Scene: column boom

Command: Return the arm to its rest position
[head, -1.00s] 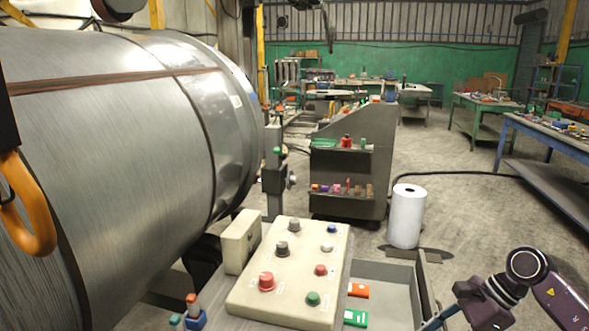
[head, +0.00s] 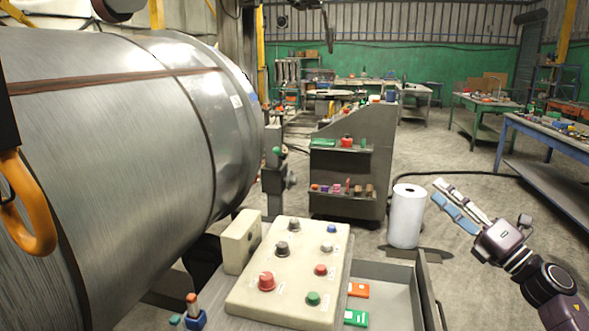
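My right gripper (head: 437,191) is at the right of the head view, raised, its fingers pointing up and left. Its two long fingers, one pale grey and one blue, lie close side by side. I cannot tell whether they touch. I see nothing held in it. In the picture its fingertips are just right of a white roll (head: 406,216) on the floor. The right arm comes in from the lower right corner. My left gripper and arm are not in view.
A control panel (head: 291,270) with several knobs stands at the front, beside an open grey tray (head: 393,283). A large metal drum (head: 120,150) fills the left, with an orange hook (head: 38,225) before it. A grey cabinet (head: 375,160) stands behind.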

